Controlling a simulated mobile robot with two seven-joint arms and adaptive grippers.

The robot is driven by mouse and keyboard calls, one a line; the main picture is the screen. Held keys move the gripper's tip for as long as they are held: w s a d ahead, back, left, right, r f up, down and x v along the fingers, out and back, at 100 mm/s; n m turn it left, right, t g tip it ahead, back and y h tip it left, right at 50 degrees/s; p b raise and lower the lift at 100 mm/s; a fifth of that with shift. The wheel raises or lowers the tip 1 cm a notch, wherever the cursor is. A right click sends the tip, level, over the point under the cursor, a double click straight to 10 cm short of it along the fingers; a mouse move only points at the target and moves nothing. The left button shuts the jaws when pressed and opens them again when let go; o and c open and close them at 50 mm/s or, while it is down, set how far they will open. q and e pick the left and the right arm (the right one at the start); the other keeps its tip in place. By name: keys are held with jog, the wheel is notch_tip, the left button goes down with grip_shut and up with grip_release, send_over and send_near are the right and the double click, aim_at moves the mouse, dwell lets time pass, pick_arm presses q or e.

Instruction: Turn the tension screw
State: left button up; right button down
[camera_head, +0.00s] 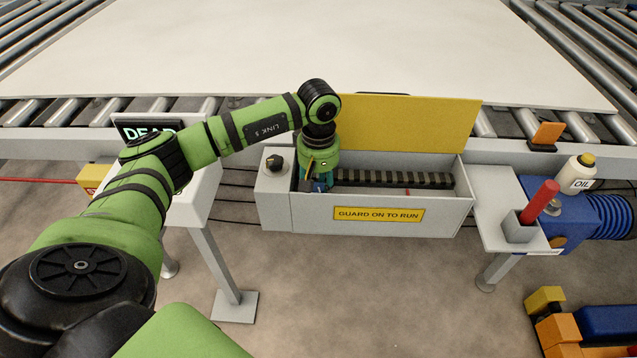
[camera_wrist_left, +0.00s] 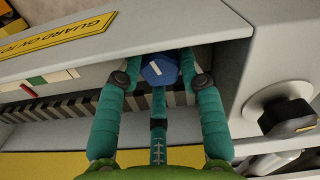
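The tension screw (camera_wrist_left: 160,70) appears in the left wrist view as a blue six-sided head with a pale mark across it. It sits inside the open grey guard box (camera_head: 380,213), near its left end. My left gripper (camera_head: 318,184) reaches down into the box from above. In the left wrist view, its teal fingers (camera_wrist_left: 160,76) are around the blue head, with their tips close against its sides, and look shut on it. The fingertips partly hide the head's edges. In the head view the screw is mostly hidden by the fingers. My right gripper is not in view.
A yellow lid (camera_head: 410,122) stands raised behind the box. A dark ribbed belt (camera_head: 395,179) runs inside it. A black knob (camera_head: 275,164) is on the box's left end. A red-handled tool (camera_head: 540,202) and an oil bottle (camera_head: 576,174) stand at the right.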

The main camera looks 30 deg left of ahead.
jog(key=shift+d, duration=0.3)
pick_arm(q)
jog(key=shift+n, duration=0.3)
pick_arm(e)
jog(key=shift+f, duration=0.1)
